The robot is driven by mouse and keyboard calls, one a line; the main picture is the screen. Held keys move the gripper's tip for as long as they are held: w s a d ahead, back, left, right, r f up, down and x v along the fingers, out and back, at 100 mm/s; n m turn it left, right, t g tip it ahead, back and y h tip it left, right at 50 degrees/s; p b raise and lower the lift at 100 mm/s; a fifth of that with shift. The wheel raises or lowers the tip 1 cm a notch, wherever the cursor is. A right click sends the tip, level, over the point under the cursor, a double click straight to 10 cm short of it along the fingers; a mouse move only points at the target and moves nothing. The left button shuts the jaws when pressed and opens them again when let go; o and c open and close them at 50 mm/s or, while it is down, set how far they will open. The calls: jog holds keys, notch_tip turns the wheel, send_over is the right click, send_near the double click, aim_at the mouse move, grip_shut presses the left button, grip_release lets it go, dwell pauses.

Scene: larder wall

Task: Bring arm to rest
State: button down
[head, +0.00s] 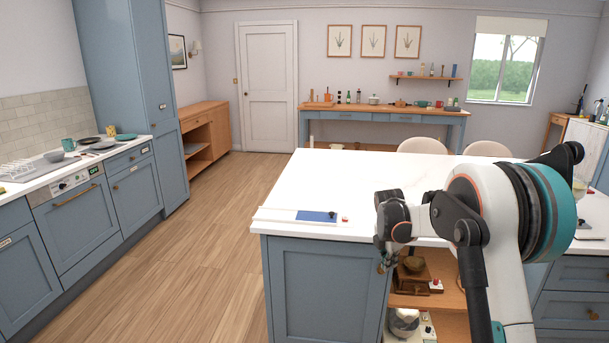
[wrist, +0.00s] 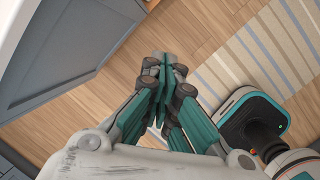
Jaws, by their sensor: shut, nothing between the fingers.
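My gripper (wrist: 164,80) points down at the wooden floor in the wrist view. Its teal fingers are together and nothing shows between them. In the head view my arm (head: 465,215) is folded in front of the white-topped island (head: 350,180) at the right. The gripper end hangs low beside the island's open shelves, and its fingertips are hard to make out there.
The island's open shelves (head: 446,300) hold several small items close to my arm. A blue mat (head: 317,216) lies on the island's near edge. A striped rug (wrist: 245,65) covers part of the floor. The floor left of the island is clear.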

jog(key=s+a+r+m+t, duration=0.1)
jog(key=s+a+r+m, duration=0.1)
jog(key=s+r+m, duration=0.55)
jog(key=s+a+r+m+t, duration=0.1)
jog(key=s+a+r+m, duration=0.2)
jog(key=s+r, duration=0.85)
jog(key=s+a+f+m+t+y, duration=0.1)
jog(key=s+m, duration=0.5)
jog(key=s, duration=0.6)
jog(key=s+a+f+m+t+y, duration=0.1)
jog(key=s+m, duration=0.4)
jog(key=s, duration=0.7)
jog(key=shift+a+f+m+t, duration=0.35)
jog(key=shift+a+f+t, duration=0.25)
jog(key=shift+a, duration=0.25)
